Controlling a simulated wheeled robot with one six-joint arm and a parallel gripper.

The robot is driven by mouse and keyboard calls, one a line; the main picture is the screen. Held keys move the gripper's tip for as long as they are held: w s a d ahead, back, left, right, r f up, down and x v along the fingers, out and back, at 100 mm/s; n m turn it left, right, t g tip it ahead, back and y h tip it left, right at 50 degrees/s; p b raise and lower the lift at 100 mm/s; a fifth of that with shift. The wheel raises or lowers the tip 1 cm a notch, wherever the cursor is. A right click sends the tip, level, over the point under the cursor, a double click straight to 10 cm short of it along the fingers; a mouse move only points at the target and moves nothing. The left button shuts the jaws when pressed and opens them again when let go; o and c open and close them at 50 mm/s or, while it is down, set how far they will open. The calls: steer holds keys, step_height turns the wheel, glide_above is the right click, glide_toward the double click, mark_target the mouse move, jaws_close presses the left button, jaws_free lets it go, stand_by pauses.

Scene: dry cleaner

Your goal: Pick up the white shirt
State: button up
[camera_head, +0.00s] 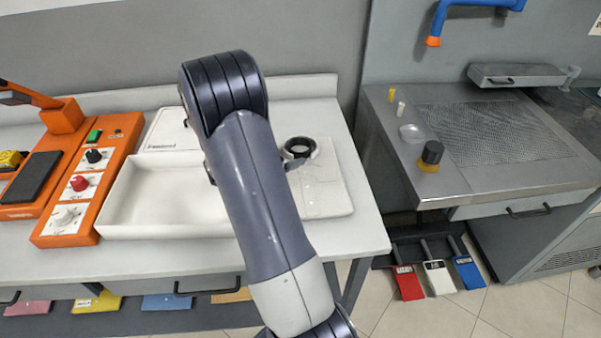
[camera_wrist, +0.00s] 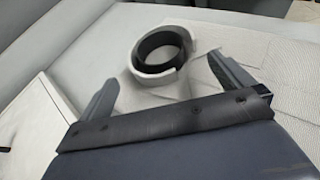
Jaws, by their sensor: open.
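The white shirt (camera_head: 325,190) lies folded on the right part of the white table, with its stand-up collar ringed dark inside. My arm covers its left part in the head view. In the wrist view the shirt (camera_wrist: 255,75) spreads across the middle and right, with its collar (camera_wrist: 145,71) at the upper middle. My gripper (camera_wrist: 150,68) is open, its two fingers apart on either side of the collar's near side in the picture. Nothing is held between them. I cannot tell the exact height of the fingertips above the cloth. The head view mostly hides the gripper behind my arm.
A shallow white tray (camera_head: 150,233) stands left of the shirt, with a white flat box (camera_head: 165,140) behind it. An orange machine with knobs (camera_head: 78,185) is at the far left. A metal worktable (camera_head: 440,185) stands right, beyond a floor gap.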

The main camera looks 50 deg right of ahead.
steer(key=p+x, duration=0.1)
steer(key=x, duration=0.5)
steer(key=shift+s+d+r, duration=0.1)
steer(key=shift+s+d, duration=0.05)
steer(key=shift+d, duration=0.15)
steer(key=shift+c, duration=0.2)
steer(key=c, duration=0.8)
